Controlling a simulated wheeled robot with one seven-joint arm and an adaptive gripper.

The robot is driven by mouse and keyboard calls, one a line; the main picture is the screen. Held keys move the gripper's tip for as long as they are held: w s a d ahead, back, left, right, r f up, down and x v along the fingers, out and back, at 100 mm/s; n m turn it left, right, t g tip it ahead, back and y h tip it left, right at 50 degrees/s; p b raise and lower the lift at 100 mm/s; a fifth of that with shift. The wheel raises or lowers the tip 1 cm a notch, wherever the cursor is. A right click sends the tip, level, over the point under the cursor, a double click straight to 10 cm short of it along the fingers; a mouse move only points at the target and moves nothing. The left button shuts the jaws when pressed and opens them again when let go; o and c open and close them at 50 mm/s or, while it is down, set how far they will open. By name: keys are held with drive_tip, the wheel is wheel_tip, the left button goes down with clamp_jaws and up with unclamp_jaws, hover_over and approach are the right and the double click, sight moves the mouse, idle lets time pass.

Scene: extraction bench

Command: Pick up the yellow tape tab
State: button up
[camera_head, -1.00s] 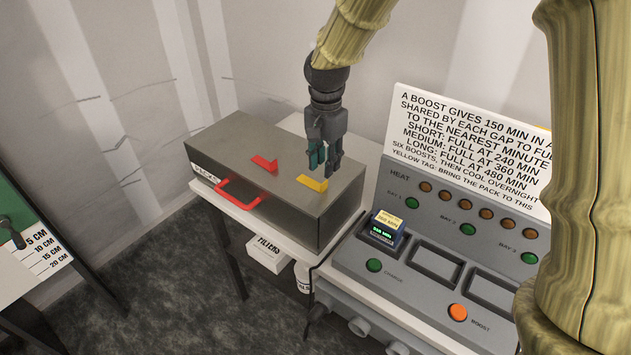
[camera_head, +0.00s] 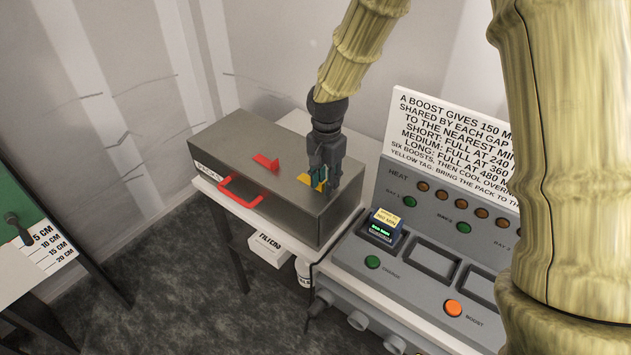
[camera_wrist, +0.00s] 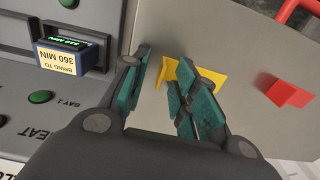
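The yellow tape tab (camera_head: 305,181) is an angled yellow piece on top of the grey metal box (camera_head: 235,135). In the wrist view the yellow tab (camera_wrist: 168,70) shows beyond my fingers and is partly covered by the right-hand one. My gripper (camera_head: 322,188) points down at the tab. In the wrist view my gripper (camera_wrist: 158,92) has its teal-padded fingers apart, with nothing held between them. Part of the tab shows in the gap between the fingers. I cannot tell whether a finger touches the tab.
A red tab (camera_head: 266,162) and a red handle (camera_head: 240,192) are on the same box. To the right, the console (camera_head: 350,268) carries a small pack (camera_head: 384,229) with a yellow label, coloured buttons, and a text sign (camera_head: 450,150) behind. The box top left of the tab is mostly clear.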

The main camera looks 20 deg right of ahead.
clamp_jaws()
drive_tip(key=shift+r, duration=0.2)
